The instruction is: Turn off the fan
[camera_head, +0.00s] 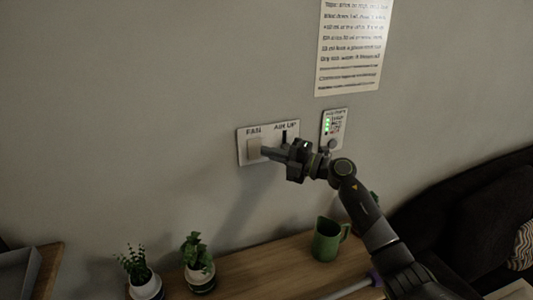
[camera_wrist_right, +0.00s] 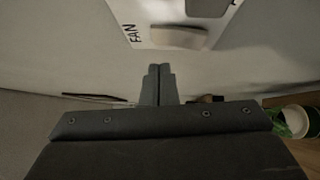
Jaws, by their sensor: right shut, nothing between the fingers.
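A white wall plate (camera_head: 243,143) carries a pale rocker switch (camera_head: 254,149) under the label "FAN" and a dark switch under a second label to its right. My right gripper (camera_head: 265,152) is shut and empty, its fingertips at the right edge of the fan switch in the head view. The right wrist view shows the closed fingers (camera_wrist_right: 158,84) pointing toward the wall, with the fan switch (camera_wrist_right: 178,37) beyond their tips. I cannot tell whether the tips touch the switch. The fan itself and my left gripper are not in view.
A small panel with green lights (camera_head: 327,124) is right of the plate, below a printed notice (camera_head: 353,45). A dark sofa (camera_head: 470,215) is at right.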

